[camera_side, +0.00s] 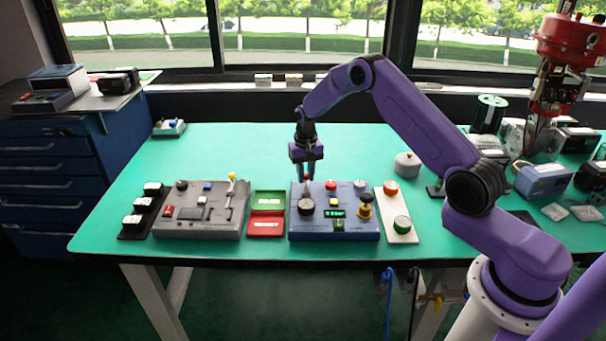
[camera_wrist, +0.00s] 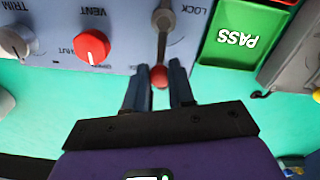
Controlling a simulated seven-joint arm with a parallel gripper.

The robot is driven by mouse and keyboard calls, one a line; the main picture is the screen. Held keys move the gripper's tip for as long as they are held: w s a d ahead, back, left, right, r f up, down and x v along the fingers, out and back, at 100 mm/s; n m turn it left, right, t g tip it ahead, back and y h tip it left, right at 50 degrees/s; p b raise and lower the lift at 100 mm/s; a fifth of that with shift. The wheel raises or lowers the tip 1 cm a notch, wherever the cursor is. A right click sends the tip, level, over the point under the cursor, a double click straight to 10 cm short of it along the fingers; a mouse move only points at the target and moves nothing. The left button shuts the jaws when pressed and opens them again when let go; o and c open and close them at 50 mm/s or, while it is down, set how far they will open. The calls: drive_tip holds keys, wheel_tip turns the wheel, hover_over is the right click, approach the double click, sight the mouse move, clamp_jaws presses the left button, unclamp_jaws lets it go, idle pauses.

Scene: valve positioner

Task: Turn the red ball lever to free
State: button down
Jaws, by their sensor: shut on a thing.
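The valve positioner is a blue-grey box (camera_side: 305,227) on the green table in the side view; its panel also shows upside down in the wrist view (camera_wrist: 125,20). The grey lever (camera_wrist: 164,42) ends in a red ball (camera_wrist: 159,76) near the panel's edge. LOCK is printed to the right of the lever in the wrist view; I cannot see a FREE mark. My gripper (camera_wrist: 159,92) is shut on the red ball, one finger on each side of it. In the side view my gripper (camera_side: 307,174) points down at the back left of the box, and the ball is hard to make out.
Beside the lever are a red VENT knob (camera_wrist: 92,47) and a TRIM knob (camera_wrist: 17,41). A green PASS tray (camera_side: 268,199) and a red tray (camera_side: 265,226) lie left of the box. A grey switch panel (camera_side: 200,228) stands further left.

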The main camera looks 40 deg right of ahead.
sight(307, 174)
drive_tip(key=shift+s+d+m, duration=0.1)
drive_tip(key=shift+d+m, duration=0.05)
drive_tip(key=shift+m, duration=0.25)
drive_tip(key=c, duration=1)
unclamp_jaws()
drive_tip(key=shift+o, duration=0.2)
wheel_tip(307, 174, up, 18)
drive_tip(key=shift+f, duration=0.25)
